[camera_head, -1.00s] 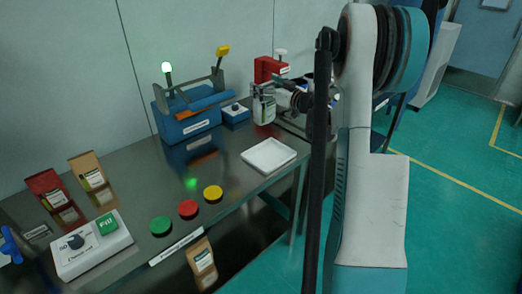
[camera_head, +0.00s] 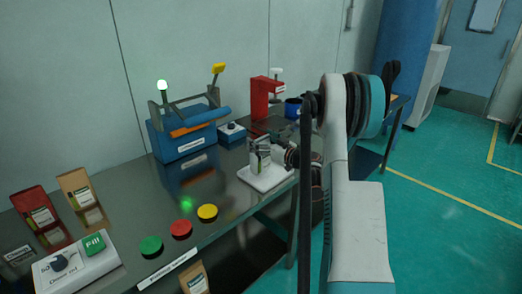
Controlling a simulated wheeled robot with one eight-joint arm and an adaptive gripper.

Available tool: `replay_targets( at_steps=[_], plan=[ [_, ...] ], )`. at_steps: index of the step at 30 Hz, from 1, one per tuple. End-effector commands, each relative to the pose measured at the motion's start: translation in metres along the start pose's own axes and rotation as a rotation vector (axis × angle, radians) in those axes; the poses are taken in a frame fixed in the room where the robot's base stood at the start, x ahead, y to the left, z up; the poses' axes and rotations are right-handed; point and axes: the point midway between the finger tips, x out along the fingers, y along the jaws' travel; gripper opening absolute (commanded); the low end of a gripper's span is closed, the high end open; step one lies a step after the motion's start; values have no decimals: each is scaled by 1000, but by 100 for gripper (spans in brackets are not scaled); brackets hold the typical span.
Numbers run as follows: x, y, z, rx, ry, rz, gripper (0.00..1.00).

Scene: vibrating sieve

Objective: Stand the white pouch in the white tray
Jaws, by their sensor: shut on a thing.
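The white pouch (camera_head: 254,163), with a dark and green label, is upright over the white tray (camera_head: 265,186). Its lower end appears at the tray floor, but I cannot tell whether it touches. My gripper (camera_head: 265,150) comes in from the right and is shut on the pouch's upper part. The fingers hide some of the pouch. The tray lies flat near the front edge of the dark bench.
A blue sieve machine (camera_head: 183,139) stands behind left, with a small blue control box (camera_head: 232,132) beside it. A red device (camera_head: 262,98) is at the back. Green, red and yellow buttons (camera_head: 181,229) lie at front left. A red pouch (camera_head: 38,212) and a brown pouch (camera_head: 77,192) stand far left.

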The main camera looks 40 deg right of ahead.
Motion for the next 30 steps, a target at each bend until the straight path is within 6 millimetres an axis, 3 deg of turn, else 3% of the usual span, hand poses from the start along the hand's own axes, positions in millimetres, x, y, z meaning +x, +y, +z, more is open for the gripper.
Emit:
replay_targets(
  at_steps=[6,18,19,21,30],
  plan=[
    [0,0,33,0,0,0,33],
    [0,0,38,0,0,0,33],
    [0,0,38,0,0,0,84],
    [0,0,38,0,0,0,100],
    [0,0,37,0,0,0,100]
  ],
)
